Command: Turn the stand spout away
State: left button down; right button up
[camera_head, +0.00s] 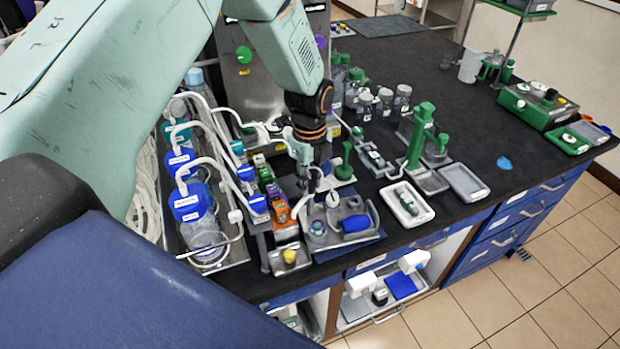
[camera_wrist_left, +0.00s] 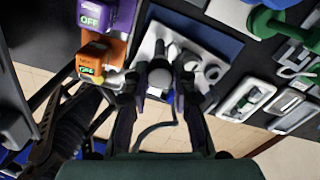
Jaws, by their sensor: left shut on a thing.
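My left gripper (camera_head: 312,172) reaches down from above at the middle of the bench in the head view. In the left wrist view, my left gripper (camera_wrist_left: 160,82) has its fingers closed on a small pale grey piece, which looks like the stand spout (camera_wrist_left: 159,76). A thin grey tube curves below the fingers. The piece sits over a pale grey tray (camera_wrist_left: 148,45), also in the head view as a tray (camera_head: 340,236) with a blue object and small round vessels. The arm hides part of the stand in the head view. My right gripper is not in view.
Orange, green and purple modules (camera_head: 277,205) stand close left of the gripper. Blue-capped bottles (camera_head: 190,200) with white tubes are further left. A green stand (camera_head: 417,140) and white trays (camera_head: 406,203) are to the right.

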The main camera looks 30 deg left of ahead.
pick_arm(q)
jog(key=shift+w, duration=0.25)
jog(key=c, duration=1.2)
grip_release()
jog(key=shift+s+r, duration=0.1)
jog(key=shift+s, duration=0.1)
jog(key=shift+o, duration=0.5)
jog(key=shift+w, duration=0.1)
notch_tip(320, 180, up, 12)
